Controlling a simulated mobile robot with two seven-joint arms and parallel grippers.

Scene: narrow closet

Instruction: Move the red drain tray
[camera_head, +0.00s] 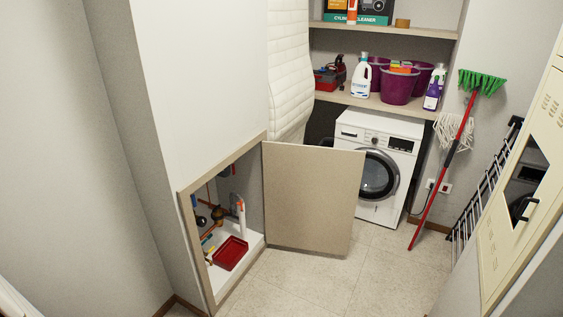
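The red drain tray (230,253) is a shallow rectangular tray. It sits on the white floor of a low wall cabinet (256,244) at the lower left, near its front opening. The cabinet door (311,197) is swung open to the right. Neither of my grippers shows in the head view.
A white washing machine (377,165) stands at the back beneath shelves with purple buckets (400,86) and bottles. A red-handled green broom (447,150), a mop and a folded ladder (484,190) lean at the right. The tiled floor (345,280) in front is clear.

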